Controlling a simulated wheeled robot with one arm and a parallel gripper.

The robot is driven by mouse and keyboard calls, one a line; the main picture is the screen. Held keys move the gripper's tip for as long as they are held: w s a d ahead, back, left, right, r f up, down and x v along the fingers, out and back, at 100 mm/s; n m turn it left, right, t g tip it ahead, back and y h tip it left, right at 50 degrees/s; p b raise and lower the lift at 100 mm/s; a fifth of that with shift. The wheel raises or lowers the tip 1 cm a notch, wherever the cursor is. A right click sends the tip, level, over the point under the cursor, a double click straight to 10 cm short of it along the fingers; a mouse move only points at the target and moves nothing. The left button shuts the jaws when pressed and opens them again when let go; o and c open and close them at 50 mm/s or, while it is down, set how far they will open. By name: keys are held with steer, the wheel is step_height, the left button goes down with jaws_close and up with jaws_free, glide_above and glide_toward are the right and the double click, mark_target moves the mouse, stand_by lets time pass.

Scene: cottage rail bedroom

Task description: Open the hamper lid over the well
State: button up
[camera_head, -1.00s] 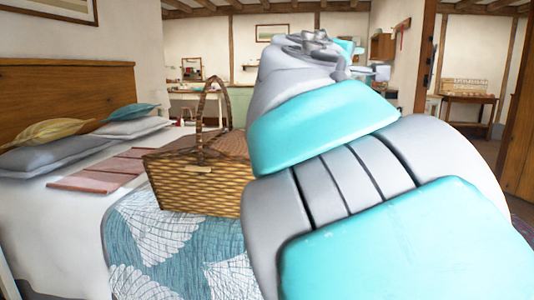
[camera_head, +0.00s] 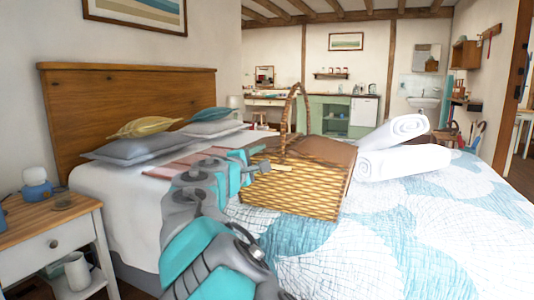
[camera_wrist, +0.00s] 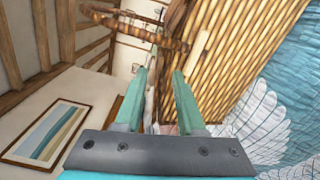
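The wicker hamper (camera_head: 300,192) stands on the bed, and its brown lid (camera_head: 325,150) looks closed and flat. Its tall arched handle (camera_head: 288,112) stands upright over the top. My gripper (camera_head: 262,167) is at the hamper's left end, near the upper rim. In the wrist view my gripper (camera_wrist: 159,74) has its two teal fingers apart with nothing between them. The hamper's wicker wall (camera_wrist: 235,55) lies to the right of the fingers there, with a pale tag (camera_wrist: 201,48) near its edge. The handle (camera_wrist: 135,28) shows above the fingertips. I cannot tell whether a finger touches the hamper.
Rolled white towels (camera_head: 400,150) lie on the bed right of the hamper. Pillows (camera_head: 165,145) lie by the headboard (camera_head: 130,95). A nightstand (camera_head: 50,230) with a blue lamp (camera_head: 36,183) stands at the left. The quilt (camera_head: 430,230) is clear at the right front.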

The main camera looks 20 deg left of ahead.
mark_target(269, 151)
steer(key=shift+w+d, duration=0.2)
steer(key=shift+w, duration=2)
jaws_close()
